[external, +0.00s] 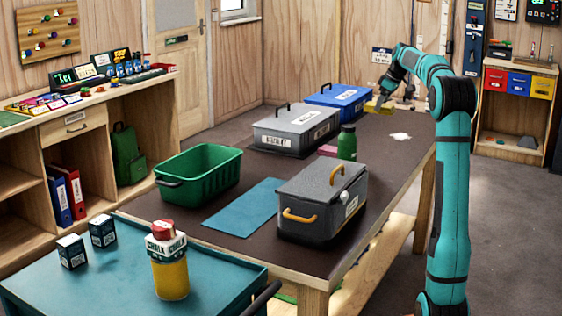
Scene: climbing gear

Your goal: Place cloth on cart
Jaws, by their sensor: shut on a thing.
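My gripper (383,97) is over the far right part of the brown table. It is shut on a yellow cloth (376,108), which looks like a small folded piece, held at or just above the table top near the blue case. I cannot tell whether the cloth touches the table. The teal cart (215,282) stands in the foreground at the lower left, far from my gripper. Two small dark boxes (72,252) and a yellow chalk jar (170,270) with a red and white top stand on it.
The table (330,168) holds a green bin (198,175), a blue mat (243,206), a dark lidded box (321,203), a grey case (296,130), a blue case (339,101), a green bottle (347,143) and a white powder patch (399,137). The cart's middle is clear.

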